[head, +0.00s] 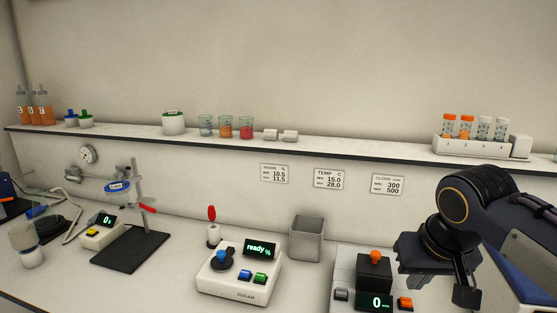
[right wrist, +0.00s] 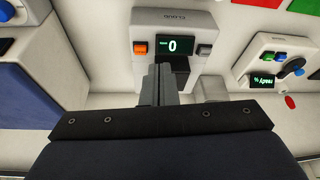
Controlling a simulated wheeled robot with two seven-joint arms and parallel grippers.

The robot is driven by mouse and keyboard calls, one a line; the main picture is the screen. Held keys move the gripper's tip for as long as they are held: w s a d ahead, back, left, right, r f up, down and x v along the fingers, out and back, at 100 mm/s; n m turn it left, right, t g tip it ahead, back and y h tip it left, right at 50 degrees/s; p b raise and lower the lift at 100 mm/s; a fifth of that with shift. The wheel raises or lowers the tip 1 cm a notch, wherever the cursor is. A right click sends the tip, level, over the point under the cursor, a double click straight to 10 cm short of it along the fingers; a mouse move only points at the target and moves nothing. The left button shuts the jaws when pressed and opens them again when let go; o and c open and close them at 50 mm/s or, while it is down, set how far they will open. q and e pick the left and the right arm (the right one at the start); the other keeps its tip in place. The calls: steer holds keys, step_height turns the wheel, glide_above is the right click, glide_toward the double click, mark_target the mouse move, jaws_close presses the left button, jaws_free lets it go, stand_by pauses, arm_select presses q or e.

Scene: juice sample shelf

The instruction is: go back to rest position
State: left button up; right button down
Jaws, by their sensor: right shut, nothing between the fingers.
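My right gripper (head: 466,295) hangs at the lower right of the head view, fingers pointing down. It is just right of the cloud meter (head: 343,268), above the bench. In the right wrist view the gripper's fingers (right wrist: 165,84) are together and empty, in front of the cloud meter (right wrist: 190,22), which shows upside down there. The meter reads 0. My left gripper is not in view.
The sugar meter (head: 235,284) reads "ready" beside a grey open bin (head: 306,239). A stand with a dark base (head: 130,250) is at left. The shelf (head: 350,149) holds beakers, bottles and a vial rack (head: 475,147).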

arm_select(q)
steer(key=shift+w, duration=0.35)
arm_select(e)
steer(key=s+a+f+t+y, duration=0.1)
steer(key=s+f+y, duration=0.3)
steer(key=s+f, duration=1.1)
steer(key=shift+s+a+f+m, duration=0.35)
steer(key=shift+s+a, duration=0.2)
steer(key=shift+a, duration=0.35)
